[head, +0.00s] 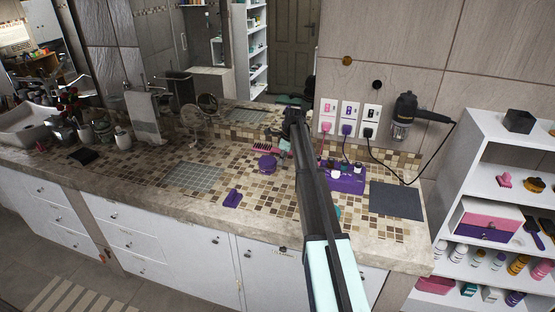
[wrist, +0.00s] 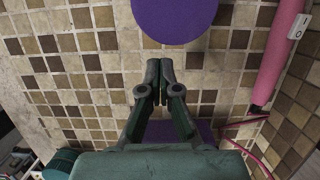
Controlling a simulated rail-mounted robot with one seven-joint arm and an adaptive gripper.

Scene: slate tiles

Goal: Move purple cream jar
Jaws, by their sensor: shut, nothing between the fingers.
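The purple cream jar (head: 266,161) looks like a round, low purple pot standing on the mosaic-tiled counter in the head view. A purple disc at the top edge of the wrist view (wrist: 174,14) appears to be its top, partly cut off. My gripper (head: 285,147) is just beside the jar on its right in the head view, mostly hidden by my own arm. In the wrist view my gripper (wrist: 158,88) is shut and empty, its fingertips apart from the purple disc in the picture. I cannot tell its exact height above the counter.
A small purple block (head: 232,198) lies near the counter's front edge. A purple tray (head: 345,184) with several small jars and a dark mat (head: 396,201) are to the right. A pink rod-like tool (wrist: 277,55) is at the right. Tiles left of the jar are mostly clear.

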